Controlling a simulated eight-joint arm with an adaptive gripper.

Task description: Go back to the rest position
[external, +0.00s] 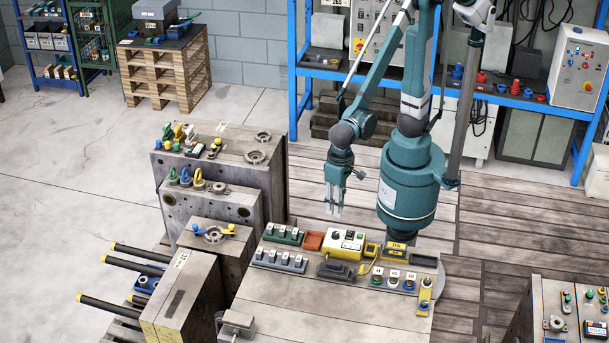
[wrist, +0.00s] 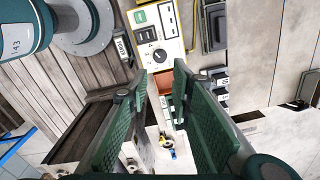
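My gripper (external: 335,211) points down in the external view, above the back edge of the worktable (external: 300,303). It hangs clear over the area near the yellow control box (external: 347,243). In the wrist view my gripper (wrist: 160,78) shows two green-padded fingers with a gap between them. Nothing is held in the gap. Through it show part of an orange block and green-and-white parts lying farther below. My arm is folded, with the upper link raised and the gripper hanging left of my base.
The table holds a green switch block (external: 284,234), a grey switch block (external: 279,260), an orange tray (external: 313,240) and several labelled knobs. Large steel moulds (external: 215,205) stand at left. A blue shelf (external: 520,98) stands behind. Open floor (external: 75,150) lies far left.

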